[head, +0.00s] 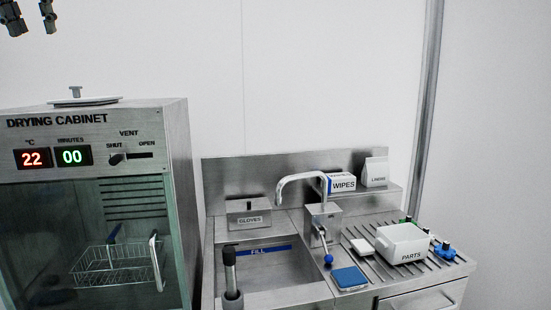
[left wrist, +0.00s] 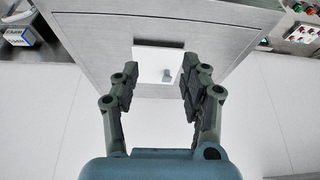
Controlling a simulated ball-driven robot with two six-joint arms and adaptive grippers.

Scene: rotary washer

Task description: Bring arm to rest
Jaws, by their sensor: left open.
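My left gripper (head: 31,24) shows at the top left corner of the head view, high above the drying cabinet. In the left wrist view the gripper (left wrist: 154,77) has its two dark fingers spread wide apart with nothing between them. Behind the fingers is a white square lid (left wrist: 147,58) with a small grey knob, lying on a steel top. The lid also shows in the head view (head: 85,101) on top of the cabinet. My right gripper is in neither view.
The steel drying cabinet (head: 95,122) reads 22 and 00 and has a wire basket (head: 112,268) behind its glass. The wall above is bare.

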